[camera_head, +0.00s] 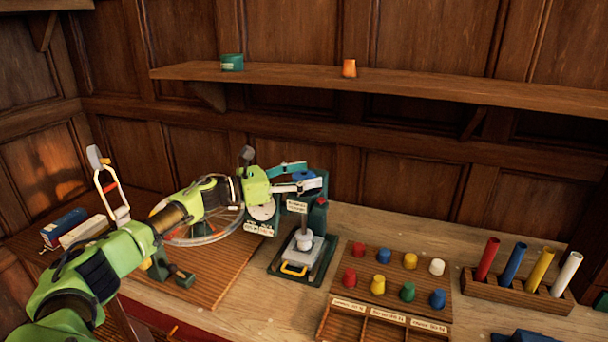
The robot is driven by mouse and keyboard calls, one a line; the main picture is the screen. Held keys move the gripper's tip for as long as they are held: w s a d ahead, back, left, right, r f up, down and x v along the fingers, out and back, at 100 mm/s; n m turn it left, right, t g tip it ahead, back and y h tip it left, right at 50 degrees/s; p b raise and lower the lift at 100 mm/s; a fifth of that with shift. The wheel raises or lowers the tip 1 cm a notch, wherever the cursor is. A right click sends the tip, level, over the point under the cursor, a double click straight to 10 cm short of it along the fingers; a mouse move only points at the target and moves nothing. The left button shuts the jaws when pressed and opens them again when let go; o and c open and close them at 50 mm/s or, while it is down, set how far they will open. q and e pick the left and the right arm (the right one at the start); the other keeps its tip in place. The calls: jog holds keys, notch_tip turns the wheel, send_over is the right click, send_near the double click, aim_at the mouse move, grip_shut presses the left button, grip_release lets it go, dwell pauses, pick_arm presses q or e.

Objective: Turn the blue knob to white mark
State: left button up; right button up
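The blue knob (308,175) sits at the top of a dark green press-like stand (325,220), in the middle of the head view. My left gripper (312,174) reaches in from the left at the knob's height. Its two fingers are apart, one behind and one in front of the knob, and partly hide it. I cannot tell whether they touch it. A white mark by the knob cannot be made out; a pale label (297,206) shows on the stand below. My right gripper is not in view.
A spoked wheel (200,232) stands behind my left arm. A peg board (345,290) with coloured pegs lies right of the stand, and a wooden rack (515,296) with coloured tubes farther right. A shelf (440,87) runs above.

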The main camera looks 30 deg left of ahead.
pick_arm(q)
jog(key=c, duration=1.1)
jog(key=shift+o, duration=0.2)
jog(key=shift+n+y, duration=0.3)
jog(key=shift+y, duration=0.1)
